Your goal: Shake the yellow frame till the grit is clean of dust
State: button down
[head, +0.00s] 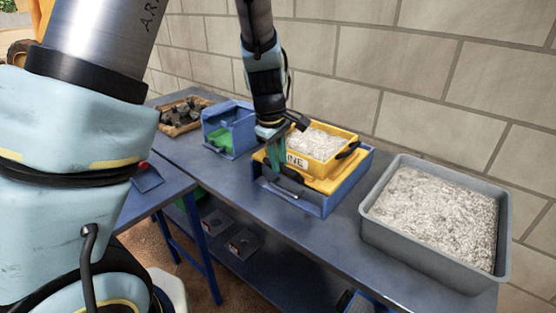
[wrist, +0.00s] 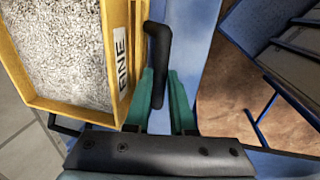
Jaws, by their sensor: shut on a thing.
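The yellow frame (head: 342,172) holds pale, speckled grit (head: 318,143) and sits in a blue tray (head: 345,192) on the bench. Its front wall has a white label whose visible letters read "INE". Black handles stick out at its sides. My gripper (head: 277,158) comes down from above at the frame's near left side. In the wrist view my gripper's teal fingers (wrist: 163,92) are shut on the black handle (wrist: 158,50), beside the yellow wall (wrist: 109,45). The grit (wrist: 60,50) fills the part of the frame in view. I cannot tell how dusty it is.
A grey bin (head: 425,257) full of pale grit stands to the right on the dark bench (head: 300,232). A blue box (head: 228,125) with green inside and a wooden tray (head: 183,115) of dark rocks stand to the left. A brick wall (head: 410,70) runs close behind.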

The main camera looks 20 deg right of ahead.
jog(key=shift+w+d+p, duration=0.3)
jog(key=shift+w+d, duration=0.05)
jog(key=shift+d, duration=0.25)
jog(key=shift+w+d+p, duration=0.25)
jog(key=shift+w+d, duration=0.1)
jog(key=shift+d, duration=0.25)
jog(key=c, duration=0.8)
grip_release()
jog(key=shift+o, duration=0.2)
notch_tip(320, 180, up, 11)
jog(key=s+a+b, duration=0.1)
jog(key=a, duration=0.1)
jog(key=shift+f, duration=0.15)
jog(key=s+a+f+m, duration=0.1)
jog(key=a+m, duration=0.1)
jog(key=a, duration=0.8)
jog(key=s+a+f+m+y, duration=0.1)
jog(key=s+a+f+m, duration=0.1)
jog(key=a, duration=0.8)
jog(key=s+a+f+m, duration=0.1)
jog(key=a+m, duration=0.2)
jog(key=a, duration=0.7)
jog(key=shift+s+a+f+t+y, duration=0.15)
jog(key=shift+f+t+y, duration=0.15)
jog(key=shift+f+y, duration=0.1)
